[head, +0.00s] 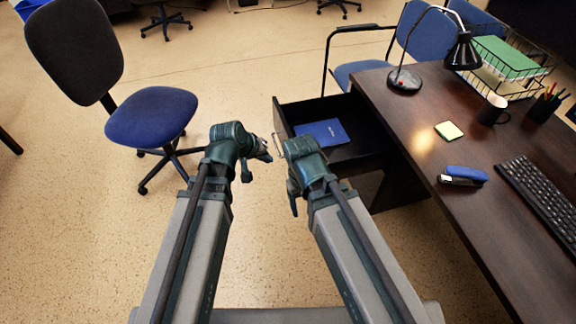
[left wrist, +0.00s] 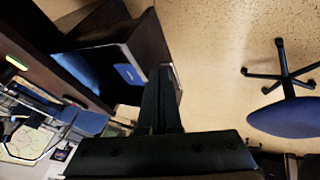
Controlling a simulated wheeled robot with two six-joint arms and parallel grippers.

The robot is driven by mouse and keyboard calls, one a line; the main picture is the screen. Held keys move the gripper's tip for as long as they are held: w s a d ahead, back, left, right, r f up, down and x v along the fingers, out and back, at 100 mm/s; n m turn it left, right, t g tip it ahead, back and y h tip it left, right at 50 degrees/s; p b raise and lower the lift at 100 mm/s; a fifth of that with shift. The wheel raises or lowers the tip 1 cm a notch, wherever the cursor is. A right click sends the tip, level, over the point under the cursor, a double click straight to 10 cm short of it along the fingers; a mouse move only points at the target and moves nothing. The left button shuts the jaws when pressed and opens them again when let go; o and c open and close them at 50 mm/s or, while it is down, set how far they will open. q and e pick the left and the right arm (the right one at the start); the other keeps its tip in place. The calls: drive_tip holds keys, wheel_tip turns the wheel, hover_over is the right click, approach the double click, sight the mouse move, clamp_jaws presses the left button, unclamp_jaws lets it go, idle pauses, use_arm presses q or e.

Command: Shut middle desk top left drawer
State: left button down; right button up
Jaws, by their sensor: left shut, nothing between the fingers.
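The desk's top left drawer (head: 283,118) stands pulled out from the dark brown desk (head: 405,135), with a blue book (head: 322,132) lying inside. A thin metal handle (head: 276,145) shows on its front. My left gripper (head: 265,154) is shut and empty, just left of the drawer front near the handle; I cannot tell whether it touches. In the left wrist view its closed fingers (left wrist: 162,95) lie beside the open drawer (left wrist: 148,45). My right gripper (head: 293,200) points down in front of the drawer's near corner; its fingers are mostly hidden by its own wrist.
A blue office chair (head: 150,115) stands at the left, and a blue armchair (head: 365,70) stands behind the drawer. The desktop holds a black lamp (head: 405,80), a mug (head: 490,110), a stapler (head: 463,175) and a keyboard (head: 540,195).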

use_arm(q)
drive_tip(key=w+d+f+n+t+b, duration=0.1)
drive_tip(key=w+d+f+b, duration=0.5)
drive_tip(key=w+f+b, duration=0.2)
drive_tip(key=shift+d, duration=0.35)
use_arm(e)
wheel_tip(320, 180, down, 9)
drive_tip(key=shift+f, duration=0.2)
use_arm(q)
drive_tip(key=shift+f, duration=0.1)
